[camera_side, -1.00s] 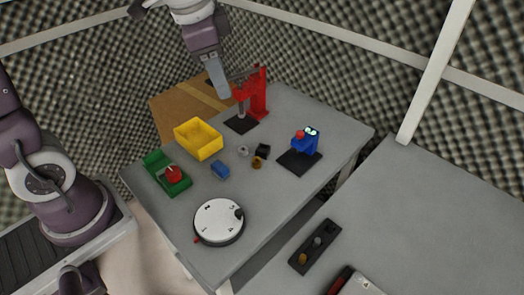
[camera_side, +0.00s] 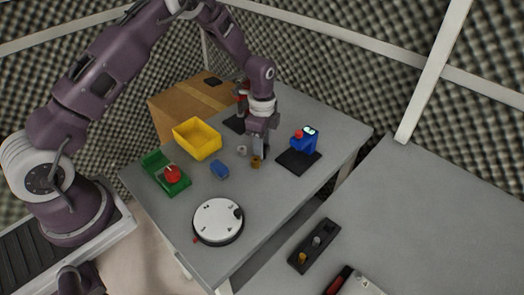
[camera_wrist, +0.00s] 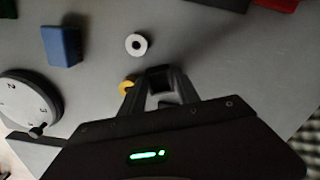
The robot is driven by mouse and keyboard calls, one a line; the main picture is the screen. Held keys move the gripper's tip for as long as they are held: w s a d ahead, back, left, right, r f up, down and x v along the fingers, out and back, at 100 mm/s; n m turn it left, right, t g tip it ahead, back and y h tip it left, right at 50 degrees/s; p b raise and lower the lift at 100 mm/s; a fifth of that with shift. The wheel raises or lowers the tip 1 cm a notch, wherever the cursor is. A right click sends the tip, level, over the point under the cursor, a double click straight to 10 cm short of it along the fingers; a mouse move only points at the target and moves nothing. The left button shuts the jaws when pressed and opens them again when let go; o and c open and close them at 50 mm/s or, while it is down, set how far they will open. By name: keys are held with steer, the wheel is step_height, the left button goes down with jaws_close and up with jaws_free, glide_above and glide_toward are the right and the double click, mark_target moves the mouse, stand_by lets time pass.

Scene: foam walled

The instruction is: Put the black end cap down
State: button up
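My gripper (camera_side: 260,151) points down, low over the grey table, between the brass-coloured ring and the blue stand. In the wrist view the black end cap (camera_wrist: 160,77) sits between the two fingertips of my gripper (camera_wrist: 161,86), with no clear gap on either side. In the side view my fingers hide the cap. It is hard to see whether its underside touches the table. A brass-coloured ring (camera_side: 256,162) lies close beside the fingers, partly hidden by one finger in the wrist view (camera_wrist: 126,86). A pale ring (camera_wrist: 136,44) lies a little further off.
A blue block (camera_side: 219,169), yellow bin (camera_side: 198,138), green tray (camera_side: 165,174) with a red part, and white round dial (camera_side: 218,221) stand to the left. The blue stand (camera_side: 303,143) on its dark base is close right. Bare table lies in front of my gripper.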

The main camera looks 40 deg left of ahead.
jaws_close()
steer(key=shift+r, duration=0.1)
